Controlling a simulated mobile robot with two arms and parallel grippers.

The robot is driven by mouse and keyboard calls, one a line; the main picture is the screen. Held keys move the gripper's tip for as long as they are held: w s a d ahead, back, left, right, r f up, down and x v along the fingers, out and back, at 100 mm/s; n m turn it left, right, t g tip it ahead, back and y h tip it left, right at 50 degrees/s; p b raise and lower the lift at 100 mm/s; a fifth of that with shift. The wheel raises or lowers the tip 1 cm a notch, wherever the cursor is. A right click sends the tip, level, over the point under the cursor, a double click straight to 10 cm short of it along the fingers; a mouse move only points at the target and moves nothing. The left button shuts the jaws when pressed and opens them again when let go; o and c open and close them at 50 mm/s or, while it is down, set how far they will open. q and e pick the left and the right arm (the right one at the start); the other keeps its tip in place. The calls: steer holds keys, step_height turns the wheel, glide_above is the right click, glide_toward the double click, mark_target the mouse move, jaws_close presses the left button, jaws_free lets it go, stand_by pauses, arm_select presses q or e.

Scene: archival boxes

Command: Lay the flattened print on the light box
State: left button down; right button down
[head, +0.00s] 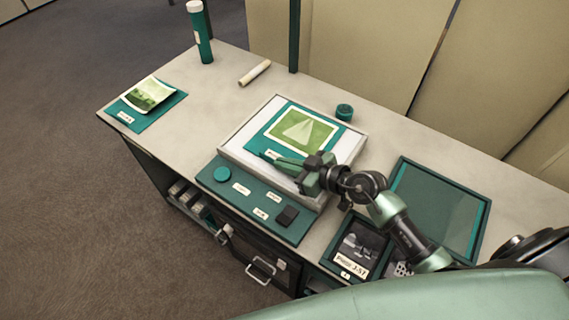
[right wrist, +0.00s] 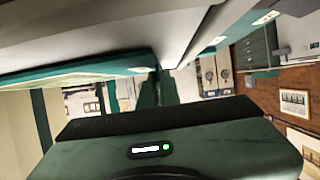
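A green print (head: 301,130) with a pale triangular shape lies flat on a teal backing on the pale light box (head: 349,151) at the middle of the table. My right gripper (head: 276,160) is at the near left part of the backing, low over the light box's front. Its fingers (right wrist: 160,88) also show in the right wrist view, close to the edge of a teal sheet (right wrist: 85,74). The frames do not show clearly whether they are shut on it. A second green and white print (head: 148,95) lies on a teal mat (head: 172,103) at the far left. My left gripper is not in view.
A teal panel (head: 240,207) with a round knob and black block lies before the light box. A green jar (head: 344,112), a pale roll (head: 255,73) and a green tube (head: 201,35) stand or lie behind. A teal tray (head: 436,207) is at right.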

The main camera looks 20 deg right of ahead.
steer(key=c, duration=1.6)
jaws_free()
steer(key=shift+f, duration=0.15)
steer(key=shift+c, duration=0.2)
steer(key=v, duration=1.2)
steer(key=shift+r, duration=0.3)
steer(key=shift+a+f, duration=0.1)
